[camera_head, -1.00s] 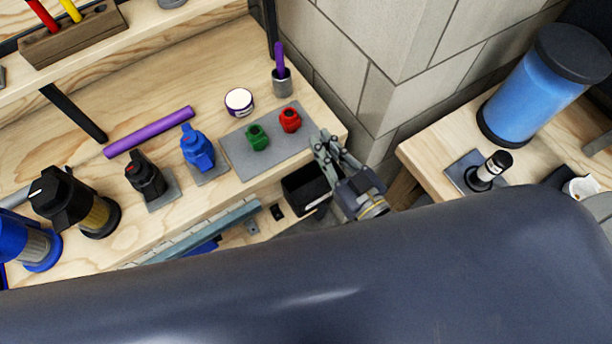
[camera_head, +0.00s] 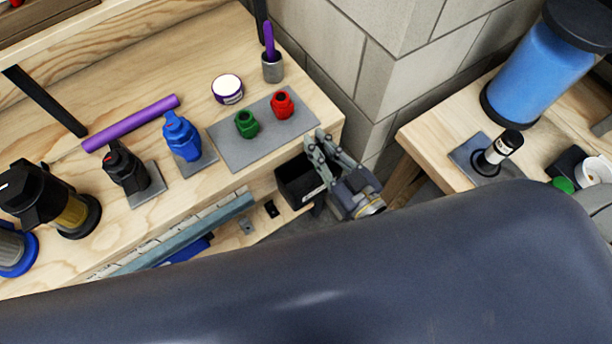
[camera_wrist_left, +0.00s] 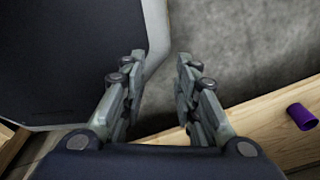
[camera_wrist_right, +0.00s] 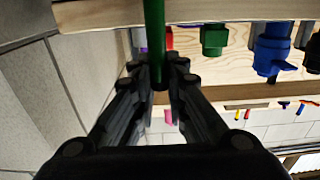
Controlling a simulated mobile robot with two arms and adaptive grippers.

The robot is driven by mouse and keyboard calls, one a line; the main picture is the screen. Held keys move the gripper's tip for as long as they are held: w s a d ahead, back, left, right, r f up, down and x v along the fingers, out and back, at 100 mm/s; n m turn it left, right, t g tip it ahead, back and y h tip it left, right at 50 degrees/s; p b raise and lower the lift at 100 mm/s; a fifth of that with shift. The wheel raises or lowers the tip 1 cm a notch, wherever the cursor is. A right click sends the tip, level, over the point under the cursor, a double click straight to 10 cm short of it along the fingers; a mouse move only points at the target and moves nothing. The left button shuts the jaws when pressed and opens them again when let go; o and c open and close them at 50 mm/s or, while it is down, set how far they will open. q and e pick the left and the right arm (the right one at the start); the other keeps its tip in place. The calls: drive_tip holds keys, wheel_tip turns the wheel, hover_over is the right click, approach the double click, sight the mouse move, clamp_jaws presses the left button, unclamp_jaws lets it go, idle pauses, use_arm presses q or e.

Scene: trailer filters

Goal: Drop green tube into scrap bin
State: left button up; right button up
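The green tube (camera_wrist_right: 154,35) stands between the fingertips of my right gripper (camera_wrist_right: 157,72) in the right wrist view, and the fingers are shut on it. In the head view the right gripper (camera_head: 322,148) is at the right edge of the bench, just above and beside a small black open bin (camera_head: 296,178). I cannot see the tube in the head view; the gripper hides it. My left gripper (camera_wrist_left: 158,85) is open and empty in the left wrist view, and it is not visible in the head view.
The bench (camera_head: 110,215) holds green (camera_head: 247,123) and red (camera_head: 282,104) fittings on a grey mat, a blue fitting (camera_head: 182,137) and a purple tube (camera_head: 130,123). A stone wall corner (camera_head: 385,60) stands close behind the right gripper. A blue canister (camera_head: 540,75) is on the right table.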

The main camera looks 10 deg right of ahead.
drive_tip(key=o, duration=0.3)
drive_tip(key=v, duration=1.2)
idle(0.3)
drive_tip(key=s+d+f+g+h, duration=0.1)
drive_tip(key=d+f+g, duration=0.1)
drive_tip(key=f, duration=0.8)
drive_tip(key=s+d+f+m+g+h, duration=0.1)
drive_tip(key=s+f+g+h, duration=0.15)
drive_tip(key=f, duration=0.85)
drive_tip(key=d+f+g+h, duration=0.1)
drive_tip(key=d+f+g, duration=0.15)
drive_tip(key=f, duration=0.75)
drive_tip(key=s+d+f+g+h, duration=0.1)
drive_tip(key=s+d+f+g, duration=0.1)
drive_tip(key=s+f+g, duration=0.7)
drive_tip(key=s+f, duration=0.7)
drive_tip(key=f, duration=0.3)
drive_tip(key=shift+s+f+m+h, duration=0.3)
drive_tip(key=shift+s+f+h, duration=0.05)
drive_tip(key=shift+s+f, duration=0.05)
